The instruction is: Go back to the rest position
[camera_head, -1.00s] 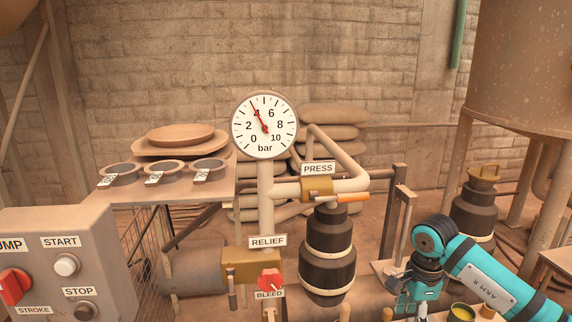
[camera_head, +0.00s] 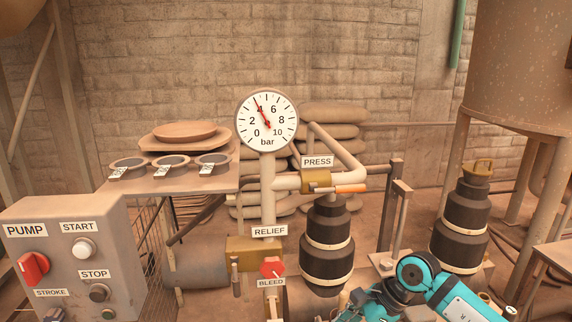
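My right arm (camera_head: 446,290) comes in from the lower right, teal and black, bent at its wrist. The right gripper is at or below the bottom edge, where I cannot make out its fingers. No part of my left arm or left gripper shows. The pressure gauge (camera_head: 266,120) stands in the middle, its red needle pointing near 4 bar. Below it are the press valve (camera_head: 316,180) with an orange handle, the relief block (camera_head: 252,251) and the red bleed knob (camera_head: 272,267).
The grey control box (camera_head: 75,265) with the red pump switch (camera_head: 34,267) stands at left. A shelf (camera_head: 190,184) with several labelled dishes is behind it. Dark ribbed cylinders (camera_head: 327,245) stand at centre and right. A large tank (camera_head: 520,60) is at upper right.

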